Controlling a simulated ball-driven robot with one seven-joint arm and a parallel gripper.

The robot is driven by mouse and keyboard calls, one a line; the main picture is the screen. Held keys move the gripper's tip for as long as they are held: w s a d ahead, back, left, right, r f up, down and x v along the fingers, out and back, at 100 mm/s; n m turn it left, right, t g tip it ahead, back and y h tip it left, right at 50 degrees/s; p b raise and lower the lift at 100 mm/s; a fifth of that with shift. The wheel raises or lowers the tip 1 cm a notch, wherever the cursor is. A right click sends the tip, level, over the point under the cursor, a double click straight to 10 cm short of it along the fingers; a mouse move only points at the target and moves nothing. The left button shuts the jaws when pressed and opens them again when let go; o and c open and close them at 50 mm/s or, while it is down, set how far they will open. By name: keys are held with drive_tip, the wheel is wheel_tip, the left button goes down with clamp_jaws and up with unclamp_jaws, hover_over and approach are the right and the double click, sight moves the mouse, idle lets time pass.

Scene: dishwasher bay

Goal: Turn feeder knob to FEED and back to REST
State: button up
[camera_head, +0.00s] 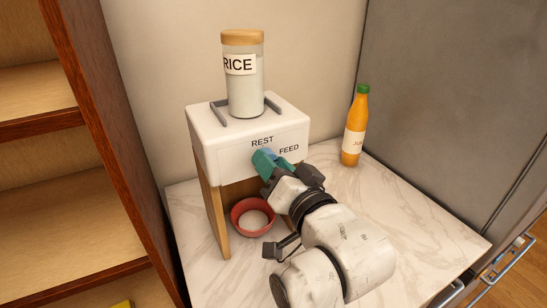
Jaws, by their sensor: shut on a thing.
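The white feeder (215,150) stands on a wooden support on the counter, with the labels REST and FEED on its front. A jar marked RICE (243,90) with a wooden lid stands on top of it. My gripper (265,158) is at the feeder's front, below the labels, and shut on the feeder knob. A red bowl (238,218) with white contents sits under the feeder.
An orange juice bottle (355,130) with a green cap stands at the back right of the counter. Wooden shelves (45,170) rise on the left and a grey cabinet (450,90) on the right. The marble counter (420,225) is clear at the right.

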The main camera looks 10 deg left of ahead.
drive_tip(key=shift+m+p, duration=0.45)
drive_tip(key=shift+m, duration=0.65)
drive_tip(key=o, duration=1.1)
drive_tip(key=shift+c, duration=0.2)
drive_tip(key=shift+d, duration=0.1)
drive_tip(key=b+v, duration=0.2)
drive_tip(key=v, duration=0.8)
drive_tip(key=shift+s+d, duration=0.2)
drive_tip(key=shift+s, duration=0.1)
